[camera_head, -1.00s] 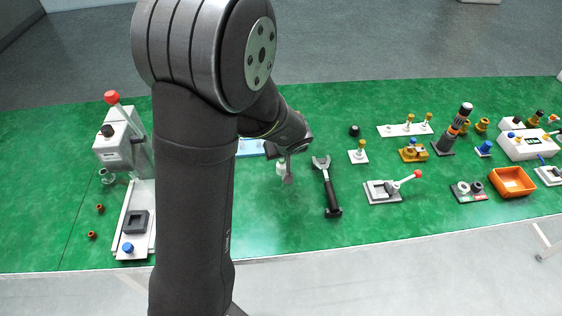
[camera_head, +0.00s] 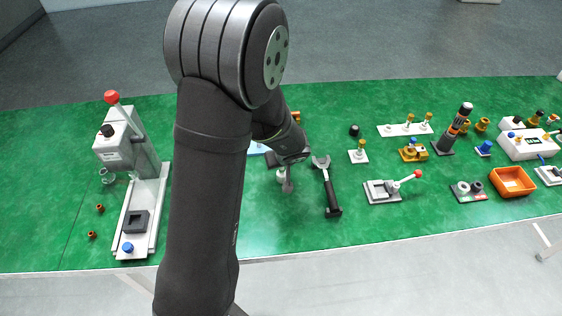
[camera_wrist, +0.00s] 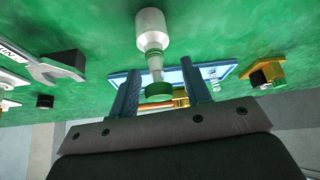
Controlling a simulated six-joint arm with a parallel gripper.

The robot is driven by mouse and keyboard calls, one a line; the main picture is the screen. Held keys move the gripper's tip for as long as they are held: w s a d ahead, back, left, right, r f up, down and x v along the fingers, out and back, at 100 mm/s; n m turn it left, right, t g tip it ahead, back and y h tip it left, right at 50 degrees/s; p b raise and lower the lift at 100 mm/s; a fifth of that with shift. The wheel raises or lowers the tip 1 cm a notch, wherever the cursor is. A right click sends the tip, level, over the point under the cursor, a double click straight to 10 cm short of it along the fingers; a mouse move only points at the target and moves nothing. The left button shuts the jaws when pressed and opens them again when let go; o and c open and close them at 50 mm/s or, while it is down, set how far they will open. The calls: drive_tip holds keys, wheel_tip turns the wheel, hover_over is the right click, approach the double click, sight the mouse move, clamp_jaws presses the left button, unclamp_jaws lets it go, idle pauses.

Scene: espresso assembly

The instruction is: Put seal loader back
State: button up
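A silver stepped cylinder with a green end (camera_wrist: 158,91), which I take to be the seal loader, shows between my gripper's fingers in the wrist view. My gripper (camera_wrist: 164,92) is open, with a visible gap on each side of the piece. In the head view the small pale piece (camera_head: 282,175) is just below the end of my arm, over the mat left of the wrench-like tool. I cannot tell whether it stands on the mat. A blue plate (camera_wrist: 218,73) lies beyond the fingers in the wrist view. My arm hides most of this plate in the head view.
A black-handled wrench-like tool (camera_head: 329,188) lies close to the right of my gripper. A lever press (camera_head: 124,145) stands at the left. A red-knobbed fixture (camera_head: 384,191), an orange bin (camera_head: 512,182) and several small parts fill the right. Green mat (camera_head: 360,110) is bare at the back.

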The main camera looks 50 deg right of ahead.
drive_tip(key=shift+r, duration=0.1)
drive_tip(key=v, duration=1.2)
drive_tip(key=shift+w, duration=0.1)
drive_tip(key=x, duration=1.2)
drive_tip(key=shift+r, duration=0.1)
idle(0.4)
